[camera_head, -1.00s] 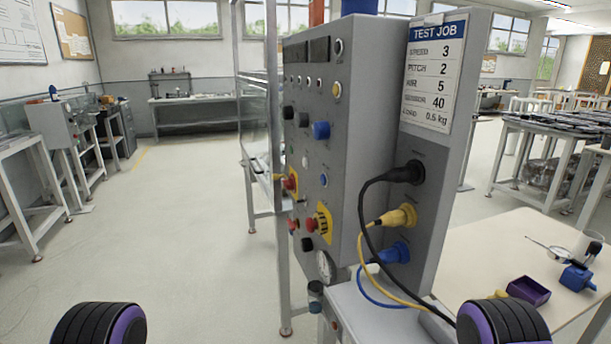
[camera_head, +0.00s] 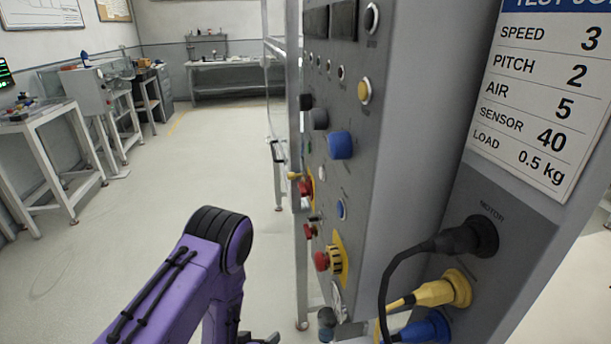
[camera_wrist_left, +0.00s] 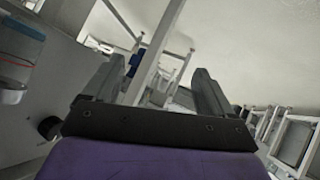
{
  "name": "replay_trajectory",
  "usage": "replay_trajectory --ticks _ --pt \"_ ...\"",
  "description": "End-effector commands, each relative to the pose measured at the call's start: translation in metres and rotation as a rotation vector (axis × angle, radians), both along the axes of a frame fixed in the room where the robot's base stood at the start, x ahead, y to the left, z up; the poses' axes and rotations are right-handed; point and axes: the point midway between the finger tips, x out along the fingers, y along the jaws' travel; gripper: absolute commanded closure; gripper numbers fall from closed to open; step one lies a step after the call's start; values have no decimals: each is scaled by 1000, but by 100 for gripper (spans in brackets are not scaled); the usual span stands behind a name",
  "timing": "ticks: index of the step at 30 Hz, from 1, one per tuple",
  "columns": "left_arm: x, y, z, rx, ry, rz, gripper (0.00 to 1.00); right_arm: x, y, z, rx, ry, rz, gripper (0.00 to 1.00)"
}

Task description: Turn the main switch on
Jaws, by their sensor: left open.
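The grey control cabinet (camera_head: 400,120) stands close at the centre right of the head view, its control face seen at a steep angle. Low on that face are a red knob on a yellow plate (camera_head: 337,258) and, farther along, a red button with yellow (camera_head: 306,187). Their labels are unreadable, so I cannot tell which is the main switch. My left arm reaches in from the lower left. Its gripper is mostly cut off by the bottom edge of the head view. In the left wrist view my left gripper (camera_wrist_left: 155,88) is open, with nothing visible between its fingers.
A blue knob (camera_head: 340,145) and several buttons sit higher on the cabinet face. Black, yellow and blue plugs with cables (camera_head: 435,292) stick out of the right panel, under a job sign (camera_head: 545,95). A metal frame post (camera_head: 294,150) stands beside the cabinet. Floor to the left is clear.

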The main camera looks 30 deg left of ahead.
Motion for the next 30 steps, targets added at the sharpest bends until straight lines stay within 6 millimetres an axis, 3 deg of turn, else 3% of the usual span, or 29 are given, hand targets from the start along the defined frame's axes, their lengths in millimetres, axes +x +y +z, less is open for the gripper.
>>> replay_trajectory --ticks 1,3,4,6,9,10,13,17,30 --pt "59 14 62 -4 -187 -94 15 0 0 31 0 0 0 57" --pt "120 27 134 -7 -420 -274 15 0 0 49 0 0 0 57" --pt "139 32 164 -4 -504 -358 15 0 0 57 0 0 0 57" --pt "167 45 229 9 -651 -551 15 0 0 72 0 0 0 57" --pt "178 62 296 33 -751 -793 15 0 0 89 0 0 0 57" --pt "178 67 309 40 -760 -852 15 0 0 92 0 0 0 57" --pt "174 79 338 53 -765 -990 15 0 0 99 0 0 0 57" --pt "172 82 349 60 -753 -1061 15 0 0 102 0 0 0 57" --pt "223 14 348 59 -751 -1064 15 1 0 131 0 0 0 57"
